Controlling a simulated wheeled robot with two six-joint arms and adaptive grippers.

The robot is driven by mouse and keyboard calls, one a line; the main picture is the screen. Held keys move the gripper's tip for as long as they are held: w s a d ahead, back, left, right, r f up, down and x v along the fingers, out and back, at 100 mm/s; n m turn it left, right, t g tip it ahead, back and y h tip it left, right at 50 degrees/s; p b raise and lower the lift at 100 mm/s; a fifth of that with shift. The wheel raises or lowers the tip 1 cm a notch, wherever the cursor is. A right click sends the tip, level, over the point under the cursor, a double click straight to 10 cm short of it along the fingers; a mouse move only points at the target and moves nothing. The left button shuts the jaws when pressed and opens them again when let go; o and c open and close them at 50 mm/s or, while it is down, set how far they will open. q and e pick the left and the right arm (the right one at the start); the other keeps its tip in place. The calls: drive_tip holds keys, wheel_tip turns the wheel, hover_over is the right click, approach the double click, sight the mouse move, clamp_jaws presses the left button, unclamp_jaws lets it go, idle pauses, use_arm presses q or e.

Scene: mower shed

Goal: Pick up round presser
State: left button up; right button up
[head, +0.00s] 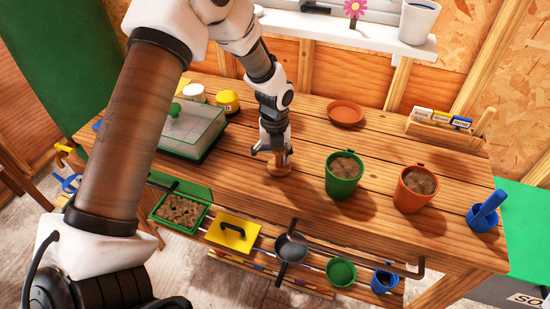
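The round presser (279,168) is a small light-brown wooden disc with an upright handle, on the wooden workbench just left of the green pot. My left gripper (273,152) points down right over it, with its fingers at the presser's handle. The fingers partly cover the handle, and I cannot tell whether they are closed on it or only around it. The presser looks upright and at the bench top. My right gripper is not in view.
A green pot (343,176) and an orange pot (413,189), both soil-filled, stand right of the gripper. A clear-lidded propagator (190,130) is at left, an empty terracotta saucer (346,112) behind.

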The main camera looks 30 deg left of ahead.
use_arm(q)
drive_tip(key=shift+s+r, duration=0.1)
drive_tip(key=shift+s, duration=0.05)
drive_tip(key=c, duration=0.7)
drive_tip(key=shift+c, duration=0.2)
